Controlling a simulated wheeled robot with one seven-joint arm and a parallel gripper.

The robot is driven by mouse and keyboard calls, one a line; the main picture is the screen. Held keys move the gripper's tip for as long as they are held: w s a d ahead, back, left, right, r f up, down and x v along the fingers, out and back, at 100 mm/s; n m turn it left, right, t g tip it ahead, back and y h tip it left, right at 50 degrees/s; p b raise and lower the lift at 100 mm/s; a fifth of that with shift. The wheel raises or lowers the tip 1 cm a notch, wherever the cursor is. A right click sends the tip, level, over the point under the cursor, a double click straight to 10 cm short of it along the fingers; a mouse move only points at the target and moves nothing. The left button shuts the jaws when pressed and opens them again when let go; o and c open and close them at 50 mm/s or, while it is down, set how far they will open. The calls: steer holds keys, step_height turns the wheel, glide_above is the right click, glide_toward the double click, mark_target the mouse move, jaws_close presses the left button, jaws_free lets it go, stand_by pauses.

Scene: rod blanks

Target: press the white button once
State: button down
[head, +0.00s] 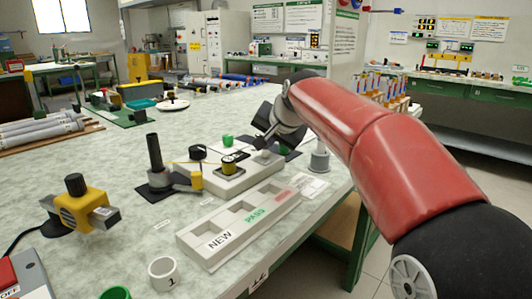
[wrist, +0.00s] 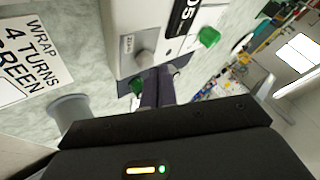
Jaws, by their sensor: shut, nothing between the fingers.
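In the wrist view, a pale grey-white button (wrist: 146,58) sticks out of a white box (wrist: 122,20) beside a small label, with a dark number display next to it. My gripper (wrist: 157,74) is shut and empty, its dark fingertips right at the button's edge; I cannot tell whether they touch. In the head view the white box (head: 222,184) stands on the table with a yellow spool on it. My gripper (head: 264,122) is over its far right end, and the button cannot be made out there.
A tray (head: 240,233) marked NEW and PASS lies in front of the box. A black post stand (head: 155,165) and a yellow device (head: 80,207) stand to the left.

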steer(key=shift+f+b, duration=0.35)
steer(key=shift+f, duration=0.15)
stand_by(0.6)
steer(key=shift+r, duration=0.1)
steer(key=shift+r+p, duration=0.8)
steer(key=shift+p, duration=0.1)
step_height(320, 180, up, 5)
steer(key=p, duration=0.4)
steer(key=shift+p, duration=0.3)
